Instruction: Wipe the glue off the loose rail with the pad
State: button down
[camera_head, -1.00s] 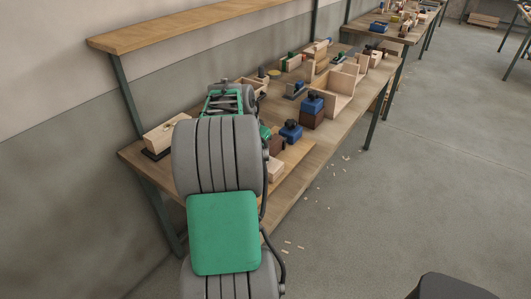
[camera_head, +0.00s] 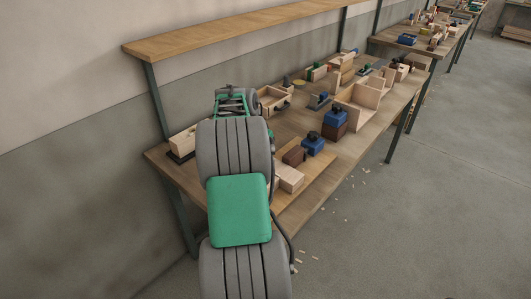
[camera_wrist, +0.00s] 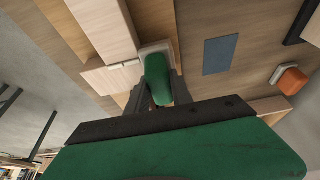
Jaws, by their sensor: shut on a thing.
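In the wrist view my gripper (camera_wrist: 158,92) is shut on a green-handled block with a pale base, which looks like the pad (camera_wrist: 157,68). I cannot tell which piece is the loose rail, or whether the pad touches either. No glue can be made out. In the head view my arm hides the gripper and the pad.
An orange-topped block (camera_wrist: 291,79) and a flat blue-grey rectangle (camera_wrist: 221,54) lie to the right in the wrist view. On the bench (camera_head: 305,200) stand blue boxes (camera_head: 313,143), an open wooden box (camera_head: 358,102) and a drawer-like box (camera_head: 272,98). A shelf (camera_head: 230,33) runs above.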

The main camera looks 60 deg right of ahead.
jog(key=shift+s+a+f+b, duration=0.1)
jog(key=shift+s+a+b, duration=0.4)
jog(key=shift+s, duration=1.35)
jog(key=shift+s+a+f+b, duration=0.1)
jog(key=shift+s+b, duration=0.85)
jog(key=shift+s, duration=0.85)
jog(key=shift+s+a+b, duration=0.3)
jog(key=shift+s+b, duration=0.4)
jog(key=shift+s, duration=1.15)
jog(key=shift+w, duration=0.1)
jog(key=shift+w+d+p, duration=0.2)
jog(key=shift+w+p, duration=0.15)
jog(key=shift+w, duration=0.65)
jog(key=shift+w+d+p, duration=0.15)
jog(key=shift+w+p, duration=0.15)
jog(key=shift+w, duration=0.7)
jog(key=shift+r+p, duration=1.65)
jog(key=shift+r, duration=0.95)
